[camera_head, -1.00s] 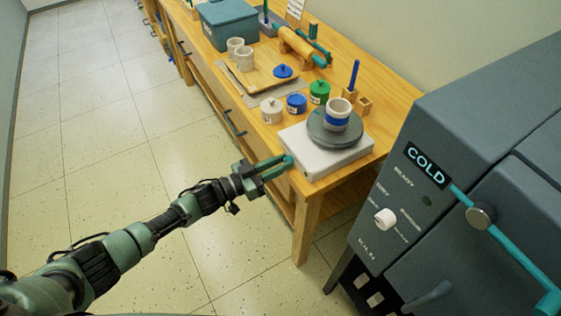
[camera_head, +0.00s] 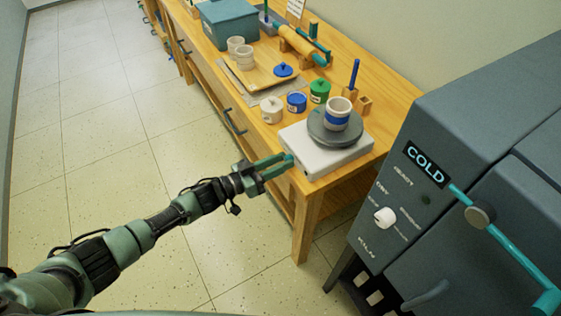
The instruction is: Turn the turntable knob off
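The turntable is a white box-shaped base (camera_head: 345,158) with a grey round plate (camera_head: 322,133) on top, at the near end of the wooden table. A white cup with a blue band (camera_head: 337,113) stands on the plate. The turntable's knob cannot be made out; the fingertips cover part of the base's left side. My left gripper (camera_head: 283,167) is at the base's left front corner, its green fingers pointing at that side. Whether it touches, and how far apart the fingers are, is hard to tell. My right gripper is not in view.
A grey kiln (camera_head: 440,140) marked COLD stands close on the right, with a white knob (camera_head: 385,216) and a teal handle. Small jars, including a blue one (camera_head: 297,102) and a green one (camera_head: 319,91), stand behind the turntable. The floor at left is clear.

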